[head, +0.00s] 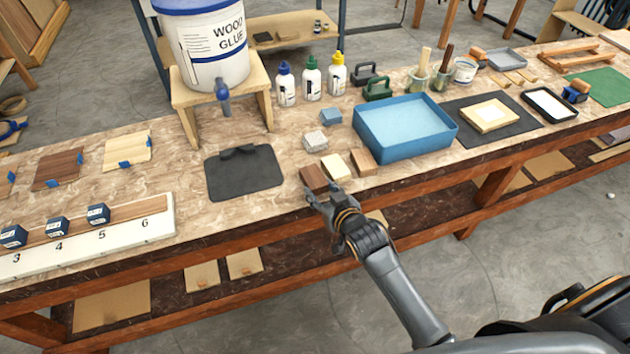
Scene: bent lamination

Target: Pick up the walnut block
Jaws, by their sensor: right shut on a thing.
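The walnut block (313,177), a small dark brown block, is near the front edge of the workbench, leftmost of three small blocks. My right gripper (321,193) reaches in from the lower right and is shut on the walnut block's near end. The gripper hides part of the block's near side. I cannot tell whether the block is still touching the bench. A pale block (336,167) is close on its right, and a mid-brown block (363,162) is farther right. My left gripper is not in view.
A blue tray (451,130) stands to the right and a dark mat (226,178) lies to the left. A grey-white block (315,141) and a blue block (331,117) sit behind. The wood glue tub (207,60) stands on a wooden stand at back left.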

